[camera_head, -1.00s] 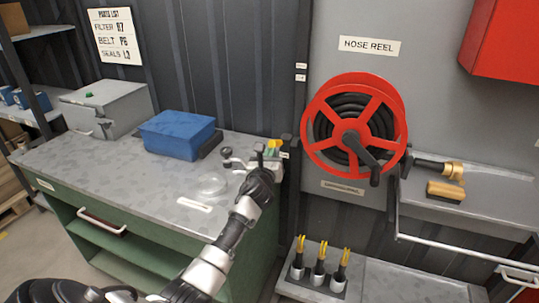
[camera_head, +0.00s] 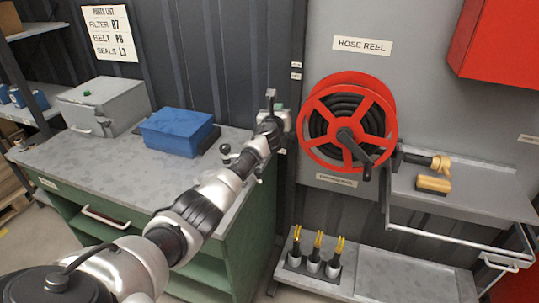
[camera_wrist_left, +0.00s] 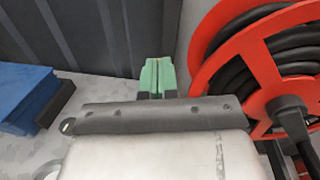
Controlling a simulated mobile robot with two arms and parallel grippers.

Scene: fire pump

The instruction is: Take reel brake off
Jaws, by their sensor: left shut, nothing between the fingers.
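The hose reel (camera_head: 382,92) is red and spoked, wound with black hose, and mounted on the grey wall panel under a "HOSE REEL" sign. A dark crank handle (camera_head: 355,150) slants down to the right from its hub. I cannot make out a separate brake part for certain. My left gripper (camera_head: 280,106) is just left of the reel's rim, apparently apart from it. In the left wrist view its green fingers (camera_wrist_left: 158,77) are together and empty, with the red rim (camera_wrist_left: 215,62) close on the right.
A green workbench (camera_head: 110,165) stands left with a blue box (camera_head: 177,130) and a grey case (camera_head: 103,104). Right of the reel, a shelf (camera_head: 480,190) holds a brass-ended nozzle (camera_head: 440,163) and a brush-like block (camera_head: 434,184). Yellow-tipped tools (camera_head: 315,253) stand below.

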